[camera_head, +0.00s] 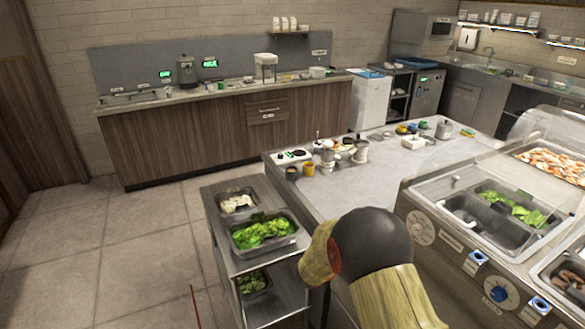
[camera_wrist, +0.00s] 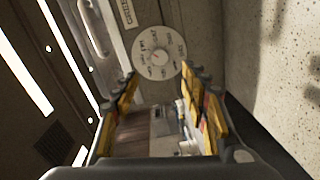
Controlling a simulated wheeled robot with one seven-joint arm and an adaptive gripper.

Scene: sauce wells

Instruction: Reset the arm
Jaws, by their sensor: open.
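My gripper (camera_wrist: 163,98) shows in the wrist view with its two yellow-and-black fingers spread apart and nothing between them. A round white dial (camera_wrist: 159,53) on a metal front lies beyond the fingertips. In the head view my arm, with a black joint and worn yellow links, reaches over the lower middle beside the steel cart. My gripper's fingers cannot be made out in that view.
A steel cart with a tray of green leaves (camera_head: 264,233) and a tray of white pieces (camera_head: 237,202) stands left of my arm. A grey counter (camera_head: 330,196) with small pots is behind. A food well unit (camera_head: 425,235) stands right. Floor at left (camera_head: 110,240) is clear.

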